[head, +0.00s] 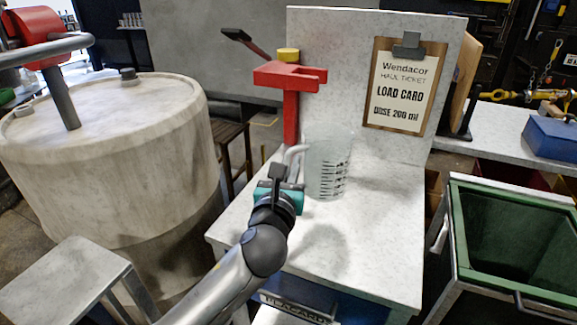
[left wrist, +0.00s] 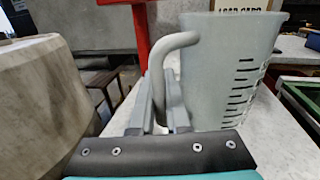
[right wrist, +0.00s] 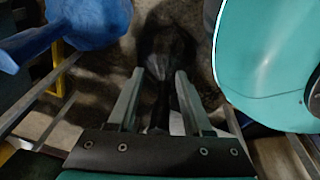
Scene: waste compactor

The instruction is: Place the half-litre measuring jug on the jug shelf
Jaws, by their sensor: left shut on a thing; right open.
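The half-litre measuring jug (head: 328,165) is translucent, with dark graduation marks and a grey-white handle. It is upright over the speckled light worktop; I cannot tell whether its base touches. In the left wrist view the jug (left wrist: 225,75) stands just right of the fingers. My left gripper (head: 283,170) is shut on the jug's handle (left wrist: 180,42), its fingers (left wrist: 160,115) on either side of the handle's lower part. My right gripper (right wrist: 158,80) is open and shows no held object. I cannot tell which surface is the jug shelf.
A red post with a bracket (head: 290,78) stands behind the jug. A load card (head: 400,85) reading "DOSE 200 ml" hangs on the back panel. A large pale drum (head: 110,155) is left, a green-rimmed bin (head: 455,230) right. The front of the worktop (head: 370,250) is clear.

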